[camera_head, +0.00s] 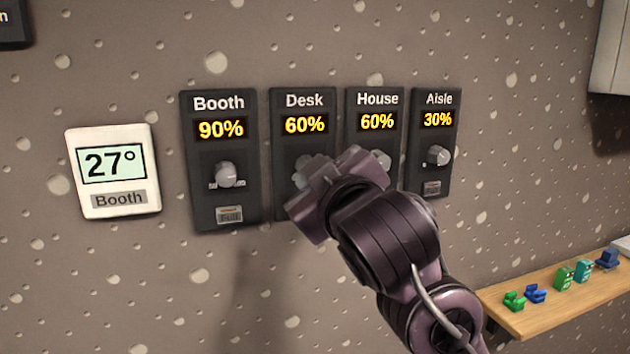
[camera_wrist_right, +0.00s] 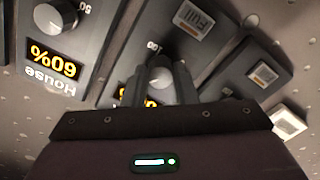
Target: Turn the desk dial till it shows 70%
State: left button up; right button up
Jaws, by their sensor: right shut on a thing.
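The Desk panel (camera_head: 304,97) is a dark wall plate whose yellow display (camera_head: 304,124) reads 60%. My right gripper (camera_head: 312,176) covers most of its lower half in the head view. In the right wrist view, which looks upside down, the grey Desk dial (camera_wrist_right: 160,84) sits between the two fingers of my right gripper (camera_wrist_right: 161,88), which are shut on it. That view hides most of the Desk display behind the gripper. My left gripper is in neither view.
The Booth panel (camera_head: 219,103) reads 90%, House (camera_head: 377,99) 60% and Aisle (camera_head: 438,99) 30%. The House dial (camera_wrist_right: 56,14) is close beside my right gripper. A white thermostat (camera_head: 113,170) shows 27°. A wooden shelf (camera_head: 530,315) with small blocks is at lower right.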

jog(key=shift+f+m+b, duration=0.15)
jog(key=shift+m+b, duration=0.35)
jog(key=shift+m, duration=1.2)
jog(key=o, duration=1)
jog(key=shift+s, duration=0.1)
jog(key=b+v, duration=0.2)
jog(key=v, duration=0.5)
jog(key=shift+s+d+b, duration=0.1)
jog(key=shift+s+b, duration=0.2)
jog(key=shift+b, duration=0.1)
